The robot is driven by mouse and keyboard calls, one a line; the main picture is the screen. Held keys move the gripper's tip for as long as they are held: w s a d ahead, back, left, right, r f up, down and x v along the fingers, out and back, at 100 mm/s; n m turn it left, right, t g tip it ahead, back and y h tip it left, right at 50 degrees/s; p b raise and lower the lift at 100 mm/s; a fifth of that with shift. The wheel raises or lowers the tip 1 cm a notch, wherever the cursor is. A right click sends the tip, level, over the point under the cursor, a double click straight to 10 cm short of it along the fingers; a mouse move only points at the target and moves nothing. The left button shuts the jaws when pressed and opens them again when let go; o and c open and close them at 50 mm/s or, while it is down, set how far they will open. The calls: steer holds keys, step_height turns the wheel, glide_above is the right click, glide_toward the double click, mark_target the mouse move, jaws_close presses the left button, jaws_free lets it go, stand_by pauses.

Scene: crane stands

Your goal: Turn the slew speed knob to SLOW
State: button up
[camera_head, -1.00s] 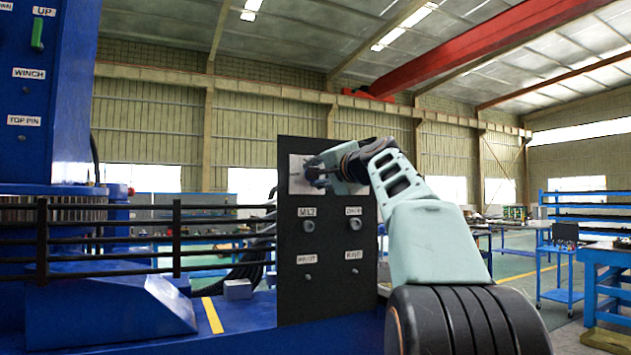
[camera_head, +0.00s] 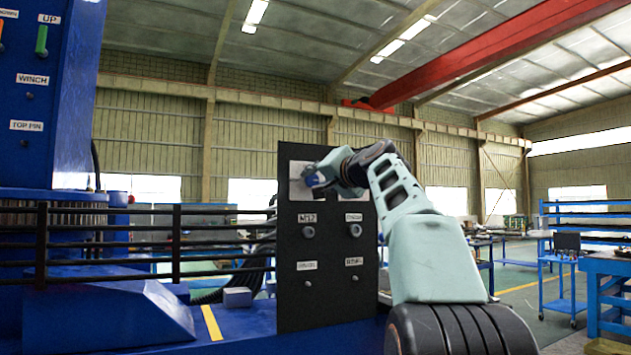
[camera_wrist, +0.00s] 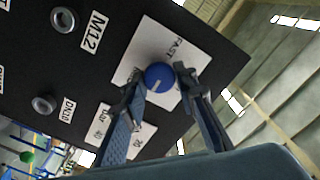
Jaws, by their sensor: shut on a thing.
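The slew speed knob is a round blue knob (camera_wrist: 159,77) with a white pointer line, on a white plate (camera_wrist: 150,45) marked FAST in the wrist view. The pointer line is short and slanted; no SLOW label can be made out. My gripper (camera_wrist: 160,80) has one finger on each side of the knob and is shut on it. In the head view my gripper (camera_head: 325,177) is at the top of the black panel (camera_head: 292,240), and the knob (camera_head: 311,180) shows as a small blue spot, partly hidden by the gripper.
A pressure gauge plate (camera_wrist: 128,143) lies beside the knob plate. A black railing (camera_head: 180,240) runs left of the panel.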

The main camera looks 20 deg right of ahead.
steer(key=o, duration=1.2)
steer(key=shift+c, duration=0.2)
steer(key=shift+s, duration=0.1)
steer(key=shift+s+d, duration=0.1)
steer(key=shift+s, duration=0.5)
steer(key=s, duration=1)
steer(key=shift+s+d, duration=0.15)
steer(key=shift+s, duration=0.15)
